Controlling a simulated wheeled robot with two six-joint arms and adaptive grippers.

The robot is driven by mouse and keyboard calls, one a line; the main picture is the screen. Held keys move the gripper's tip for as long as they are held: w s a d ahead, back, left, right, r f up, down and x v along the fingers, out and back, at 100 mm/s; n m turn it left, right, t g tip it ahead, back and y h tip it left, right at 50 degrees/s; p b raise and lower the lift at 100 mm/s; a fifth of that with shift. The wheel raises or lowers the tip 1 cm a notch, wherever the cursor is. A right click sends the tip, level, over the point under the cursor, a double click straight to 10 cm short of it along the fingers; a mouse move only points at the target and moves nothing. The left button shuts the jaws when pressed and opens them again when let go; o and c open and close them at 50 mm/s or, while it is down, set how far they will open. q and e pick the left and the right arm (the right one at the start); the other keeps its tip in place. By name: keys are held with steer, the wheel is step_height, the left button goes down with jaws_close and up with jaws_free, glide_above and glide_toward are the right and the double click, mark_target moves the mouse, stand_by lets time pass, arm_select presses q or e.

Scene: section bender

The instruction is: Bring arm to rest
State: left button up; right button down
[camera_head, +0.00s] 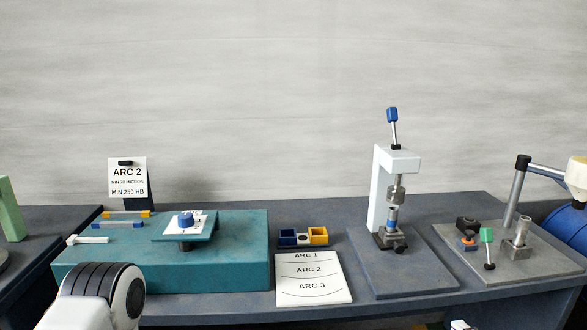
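Part of my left arm (103,294), a white link with black ribs and a round joint, shows at the bottom left, in front of the teal bender base. Its gripper is not in view. My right gripper is not in view either. The teal base (240,262) carries a small tilted panel with a blue knob (186,219). A sign reading ARC 2, MIN 10 MICRON, MIN 250 HB (128,178) stands behind it. A white card listing ARC 1, ARC 2 and ARC 3 (313,278) lies at the bench front.
A white press-like tester (383,190) with a blue-tipped lever stands right of centre on a grey plate. A blue and yellow block holder (303,237) sits behind the card.

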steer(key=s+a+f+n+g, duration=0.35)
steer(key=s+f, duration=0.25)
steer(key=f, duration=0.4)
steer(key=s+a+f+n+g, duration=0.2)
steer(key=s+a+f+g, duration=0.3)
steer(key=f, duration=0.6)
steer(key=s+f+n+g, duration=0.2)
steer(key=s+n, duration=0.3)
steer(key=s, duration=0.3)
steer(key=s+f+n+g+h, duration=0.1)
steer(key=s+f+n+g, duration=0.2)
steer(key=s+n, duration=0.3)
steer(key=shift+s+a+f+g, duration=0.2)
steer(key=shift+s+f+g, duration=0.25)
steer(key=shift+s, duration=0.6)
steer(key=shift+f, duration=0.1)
